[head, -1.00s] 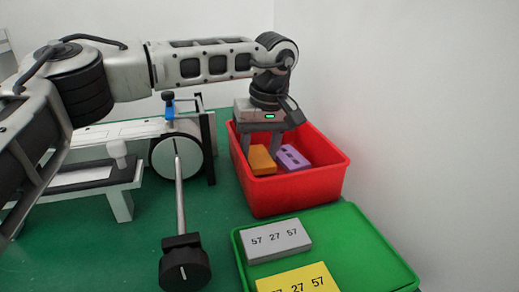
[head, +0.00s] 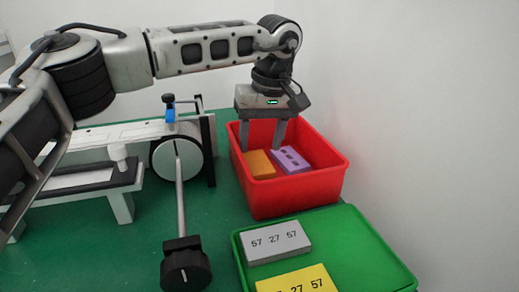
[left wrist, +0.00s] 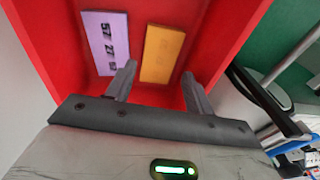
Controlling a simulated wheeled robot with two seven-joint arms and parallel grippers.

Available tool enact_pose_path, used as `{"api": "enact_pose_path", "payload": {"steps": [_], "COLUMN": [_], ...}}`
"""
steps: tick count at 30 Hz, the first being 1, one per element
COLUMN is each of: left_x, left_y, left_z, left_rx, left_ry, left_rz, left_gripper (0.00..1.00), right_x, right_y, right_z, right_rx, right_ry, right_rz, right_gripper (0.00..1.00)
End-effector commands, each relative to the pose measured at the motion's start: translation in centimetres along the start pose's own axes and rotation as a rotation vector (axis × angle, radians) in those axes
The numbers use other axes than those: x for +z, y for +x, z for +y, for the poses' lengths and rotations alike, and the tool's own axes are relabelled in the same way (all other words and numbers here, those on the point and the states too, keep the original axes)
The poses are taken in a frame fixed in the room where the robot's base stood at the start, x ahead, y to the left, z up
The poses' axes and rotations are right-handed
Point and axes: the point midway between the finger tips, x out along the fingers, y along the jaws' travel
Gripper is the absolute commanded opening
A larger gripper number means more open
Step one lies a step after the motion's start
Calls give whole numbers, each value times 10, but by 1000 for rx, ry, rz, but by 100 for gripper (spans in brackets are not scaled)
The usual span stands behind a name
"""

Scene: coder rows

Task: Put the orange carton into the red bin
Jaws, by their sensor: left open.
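The orange carton (head: 261,164) lies inside the red bin (head: 300,194), beside a purple carton (head: 291,159). In the left wrist view the orange carton (left wrist: 162,54) lies flat on the bin floor, a little apart from the purple carton (left wrist: 106,42). My left gripper (head: 262,149) is over the red bin with its fingers pointing down, spread apart and empty. In the left wrist view its fingertips (left wrist: 158,76) show near the close end of the orange carton, with nothing between them. My right gripper is not seen.
A green tray (head: 365,262) in front of the bin holds a grey carton (head: 275,241) and a yellow carton (head: 295,281). A coder machine with a round white disc (head: 176,157) and a black knob (head: 186,265) stands left of the bin. A white wall is close behind and right.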

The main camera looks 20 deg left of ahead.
Motion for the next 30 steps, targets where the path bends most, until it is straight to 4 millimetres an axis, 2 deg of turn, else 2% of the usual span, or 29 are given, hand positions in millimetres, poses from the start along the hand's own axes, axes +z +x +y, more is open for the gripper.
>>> {"api": "enact_pose_path", "payload": {"steps": [1,6,12,18,30], "left_x": [-1,0,0,0,0], "left_y": [-16,-54,-81,-89,-89], "left_z": [0,0,0,0,0], "left_rx": [3,2,1,-1,0], "left_ry": [-1,1,0,1,1], "left_rz": [2,1,0,0,0], "left_gripper": [53,53,53,53,53], "right_x": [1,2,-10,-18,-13], "right_y": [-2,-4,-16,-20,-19], "right_z": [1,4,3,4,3], "right_rx": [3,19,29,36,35], "right_ry": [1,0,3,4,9], "right_rz": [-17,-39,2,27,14], "right_gripper": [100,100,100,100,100]}}
